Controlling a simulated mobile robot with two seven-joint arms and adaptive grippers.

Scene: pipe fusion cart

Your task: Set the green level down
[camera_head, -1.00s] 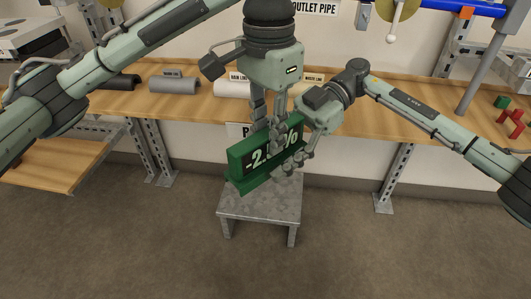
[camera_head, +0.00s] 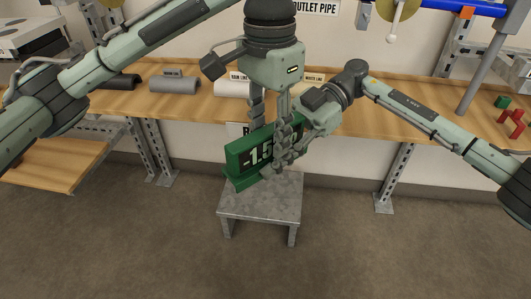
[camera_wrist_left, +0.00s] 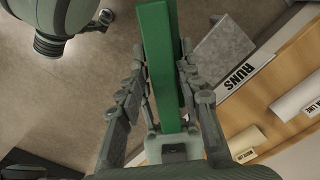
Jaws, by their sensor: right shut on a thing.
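The green level (camera_head: 240,157) has a display reading about -1.5, partly hidden by fingers. It is over the small grey metal stool (camera_head: 259,206); I cannot tell whether it touches the top. My right gripper (camera_head: 284,152) is shut on the level from the right side. My left gripper (camera_head: 270,127) points down from above, its fingers spread either side of the level. In the left wrist view, the level (camera_wrist_left: 161,60) runs between the left gripper's open fingers.
The wooden bench (camera_head: 200,105) behind carries grey and white pipe pieces (camera_head: 173,85). Red and green parts (camera_head: 511,122) lie at its right end. Bare stool top shows in front of the level. The floor (camera_head: 130,240) around the stool is clear.

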